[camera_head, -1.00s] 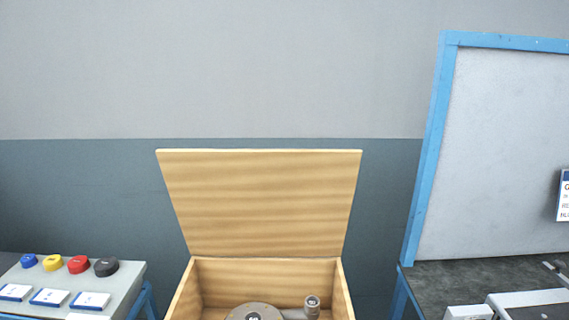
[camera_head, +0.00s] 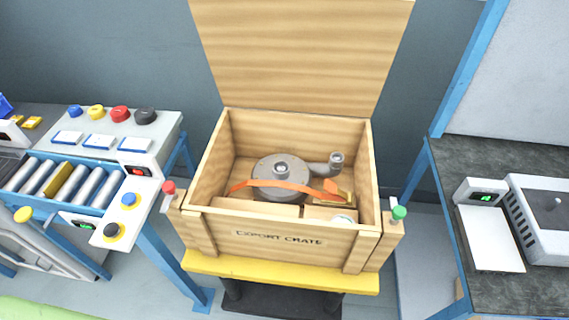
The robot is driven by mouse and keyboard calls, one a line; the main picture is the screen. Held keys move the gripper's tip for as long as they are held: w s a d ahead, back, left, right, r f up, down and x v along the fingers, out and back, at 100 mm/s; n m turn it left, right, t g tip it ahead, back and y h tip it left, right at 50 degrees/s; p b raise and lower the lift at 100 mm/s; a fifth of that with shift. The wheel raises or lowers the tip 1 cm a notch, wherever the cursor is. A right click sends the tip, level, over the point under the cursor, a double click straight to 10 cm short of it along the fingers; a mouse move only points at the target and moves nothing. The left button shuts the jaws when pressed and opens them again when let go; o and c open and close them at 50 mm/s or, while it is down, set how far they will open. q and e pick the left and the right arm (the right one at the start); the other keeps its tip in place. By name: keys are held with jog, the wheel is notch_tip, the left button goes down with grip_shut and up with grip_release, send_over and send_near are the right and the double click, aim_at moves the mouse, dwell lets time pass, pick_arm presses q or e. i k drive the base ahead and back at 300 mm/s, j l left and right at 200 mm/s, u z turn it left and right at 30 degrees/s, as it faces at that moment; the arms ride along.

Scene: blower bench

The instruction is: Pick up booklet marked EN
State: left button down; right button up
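Three small white booklet-like items with blue edges lie in a row on the grey left bench: a left one (camera_head: 67,137), a middle one (camera_head: 99,141) and a right one (camera_head: 131,144). Their markings are too small to read, so I cannot tell which, if any, is marked EN. Neither of my grippers shows in the head view.
Blue, yellow, red and black caps (camera_head: 120,114) stand behind them. A roller conveyor (camera_head: 75,183) is in front. An open wooden export crate (camera_head: 222,228) holds a grey blower (camera_head: 265,171) and an orange strap. A dark bench (camera_head: 470,165) stands right.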

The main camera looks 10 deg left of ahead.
aim_at(62, 138)
jog(key=u, duration=1.7)
jog(key=z, duration=0.2)
jog(key=i+j+z, duration=0.15)
jog(key=z, duration=0.2)
jog(key=j+z, duration=0.35)
jog(key=i+j+z, duration=0.15)
jog(key=j+z, duration=0.2)
